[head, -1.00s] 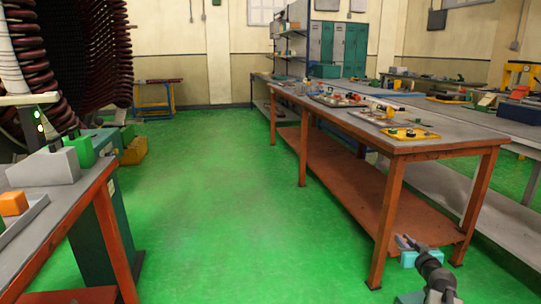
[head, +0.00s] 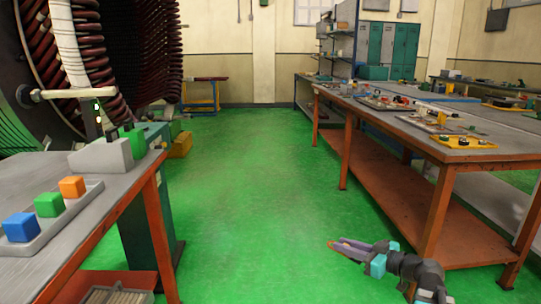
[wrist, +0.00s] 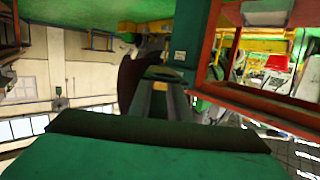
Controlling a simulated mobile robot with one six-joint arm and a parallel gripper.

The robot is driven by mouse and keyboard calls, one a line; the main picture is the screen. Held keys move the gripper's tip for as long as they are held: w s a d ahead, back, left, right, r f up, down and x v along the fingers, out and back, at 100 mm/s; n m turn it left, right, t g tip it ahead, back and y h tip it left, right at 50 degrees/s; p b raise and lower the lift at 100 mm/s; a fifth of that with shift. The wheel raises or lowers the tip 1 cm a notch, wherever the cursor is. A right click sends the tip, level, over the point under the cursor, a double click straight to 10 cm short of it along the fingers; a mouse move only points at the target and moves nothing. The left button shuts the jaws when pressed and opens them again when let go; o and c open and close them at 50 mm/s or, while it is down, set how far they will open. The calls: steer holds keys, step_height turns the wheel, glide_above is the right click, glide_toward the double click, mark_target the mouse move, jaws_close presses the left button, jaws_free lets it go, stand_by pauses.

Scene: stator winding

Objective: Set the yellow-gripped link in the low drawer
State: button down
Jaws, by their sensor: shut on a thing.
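My gripper (head: 345,246) is low at the right of the head view, over the green floor in front of the right bench. It is shut on a thin thing with a reddish edge (head: 331,244) at its fingertips. The thing is too small to name, and I cannot make out a yellow grip. In the wrist view, a dark brown shape (wrist: 130,82) shows ahead of my gripper's large green part. An orange-red drawer or shelf (head: 138,281) shows under the left bench, with a grey ribbed thing in it; the frame's edge cuts it off.
The left bench (head: 120,188) carries a grey tray (head: 88,196) with blue, green and orange blocks. A long bench (head: 420,135) with trays and tools stands at right. The stator (head: 85,50) stands far left. The green floor (head: 240,190) between is clear.

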steer(key=s+a+r+n+g+y, duration=0.2)
steer(key=s+a+g, duration=0.1)
steer(key=a, duration=0.4)
step_height(320, 180, up, 17)
steer(key=p, duration=2.6)
steer(key=shift+d+r+t, duration=0.2)
steer(key=shift+d+t, duration=0.1)
steer(key=shift+f, duration=0.15)
steer(key=shift+s+f, duration=0.2)
steer(key=shift+f, duration=0.5)
steer(key=shift+s+f, duration=0.2)
steer(key=shift+f, duration=0.5)
steer(key=shift+s, duration=0.1)
